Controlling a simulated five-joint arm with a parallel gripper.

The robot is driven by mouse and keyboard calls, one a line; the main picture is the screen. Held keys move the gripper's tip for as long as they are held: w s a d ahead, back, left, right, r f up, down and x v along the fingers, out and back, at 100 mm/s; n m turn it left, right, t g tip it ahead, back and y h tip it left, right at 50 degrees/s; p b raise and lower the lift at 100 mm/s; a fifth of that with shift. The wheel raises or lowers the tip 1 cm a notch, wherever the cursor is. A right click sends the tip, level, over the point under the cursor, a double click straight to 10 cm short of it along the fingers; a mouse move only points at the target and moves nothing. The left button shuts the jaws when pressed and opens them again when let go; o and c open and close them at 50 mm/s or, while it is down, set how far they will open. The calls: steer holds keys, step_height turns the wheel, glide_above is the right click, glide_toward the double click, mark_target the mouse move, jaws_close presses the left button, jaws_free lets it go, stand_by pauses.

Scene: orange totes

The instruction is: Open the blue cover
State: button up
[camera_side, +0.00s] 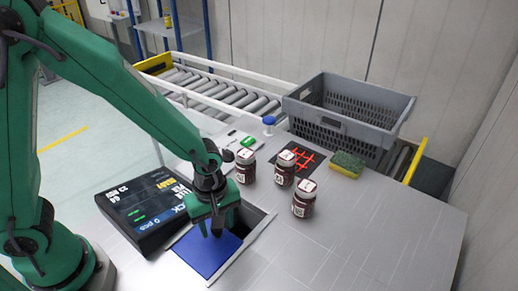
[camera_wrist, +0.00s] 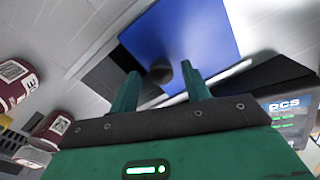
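The blue cover (camera_side: 207,254) is a flat square panel on the grey worktop. It lies over part of a dark rectangular opening (camera_side: 248,219), whose uncovered part shows beyond my gripper. In the wrist view the blue cover (camera_wrist: 200,35) fills the top centre, with a round black knob (camera_wrist: 161,72) near its edge. My gripper (camera_side: 213,231) points down over the cover. In the wrist view my gripper (camera_wrist: 161,70) is open, with its two green fingers on either side of the knob and gaps visible. Whether the fingertips reach knob height is unclear.
Three brown jars (camera_side: 246,168) (camera_side: 285,169) (camera_side: 304,201) stand behind and right. Farther back are a grey crate (camera_side: 350,112), a sponge (camera_side: 347,166) and a roller conveyor (camera_side: 235,96). The worktop's right front is clear.

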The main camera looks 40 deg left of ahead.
steer(key=shift+r, duration=0.1)
stand_by(0.3)
steer(key=shift+r, duration=3.8)
steer(key=shift+a+r, duration=0.1)
steer(key=s+a+r+m+t, duration=0.2)
steer(key=s+a+r+m, duration=0.1)
steer(key=a+r+m, duration=0.3)
steer(key=s+a+r+m+t, duration=0.3)
steer(key=s+a+r+m, duration=0.1)
steer(key=a+r+m, duration=0.3)
steer(key=shift+a+r+m+t, duration=0.3)
steer(key=shift+a+r, duration=0.3)
steer(key=shift+a, duration=0.35)
